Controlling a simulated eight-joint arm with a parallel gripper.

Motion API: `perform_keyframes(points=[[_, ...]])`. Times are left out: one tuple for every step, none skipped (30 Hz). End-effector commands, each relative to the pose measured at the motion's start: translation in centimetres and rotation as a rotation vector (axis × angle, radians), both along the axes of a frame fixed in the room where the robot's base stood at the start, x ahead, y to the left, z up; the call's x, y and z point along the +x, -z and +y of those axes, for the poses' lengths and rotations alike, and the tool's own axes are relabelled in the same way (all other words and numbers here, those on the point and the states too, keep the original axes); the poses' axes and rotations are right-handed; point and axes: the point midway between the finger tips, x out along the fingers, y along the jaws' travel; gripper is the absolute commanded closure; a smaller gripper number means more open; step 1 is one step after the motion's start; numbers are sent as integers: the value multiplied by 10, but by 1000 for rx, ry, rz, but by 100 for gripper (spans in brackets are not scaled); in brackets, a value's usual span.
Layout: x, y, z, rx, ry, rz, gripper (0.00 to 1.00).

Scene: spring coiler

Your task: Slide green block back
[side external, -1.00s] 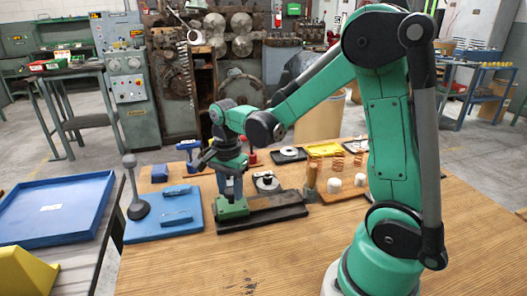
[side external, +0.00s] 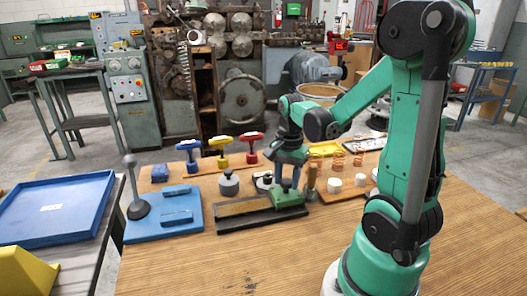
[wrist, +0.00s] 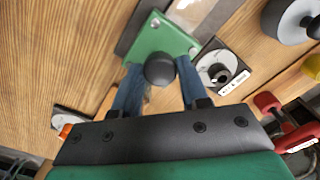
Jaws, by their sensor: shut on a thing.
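The green block (side external: 289,198) sits on a dark rail base (side external: 226,219) with a tan strip, at the rail's right end. A dark round knob (wrist: 160,69) stands on the block. My gripper (side external: 288,178) is above the block, pointing down. In the wrist view, my gripper's two blue-grey fingers (wrist: 160,82) stand on either side of the knob and are shut on it. The green block (wrist: 150,42) lies just beyond the fingertips. The far side of the knob is hidden.
Blue, yellow and red T-handled tools (side external: 220,152) stand behind the rail. A blue plate (side external: 163,222) with a grey-knobbed post lies left. Right are white cylinders (side external: 334,185) and copper springs (side external: 337,163) on a board. The front table is clear.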

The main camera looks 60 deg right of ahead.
Motion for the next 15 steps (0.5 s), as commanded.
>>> perform_keyframes(points=[[-3, 0, -4, -15, 9, 12, 100], [-3, 0, -4, -15, 9, 13, 100], [-3, 0, -4, -15, 10, 13, 100], [-3, 0, -4, -15, 11, 13, 100], [-4, 0, -4, -15, 11, 13, 100], [-4, 0, -4, -15, 12, 14, 50], [-4, 0, -4, -14, 12, 14, 42], [-4, 0, -4, -14, 11, 13, 33], [-3, 0, -4, -13, 11, 13, 30], [-3, 0, -4, -13, 10, 13, 30], [-3, 0, -4, -13, 10, 13, 30], [-3, 0, -3, -12, 9, 12, 30], [-3, 0, -3, -12, 9, 12, 30], [-3, 0, -3, -12, 9, 12, 30], [-3, 0, -3, -12, 8, 12, 30]])
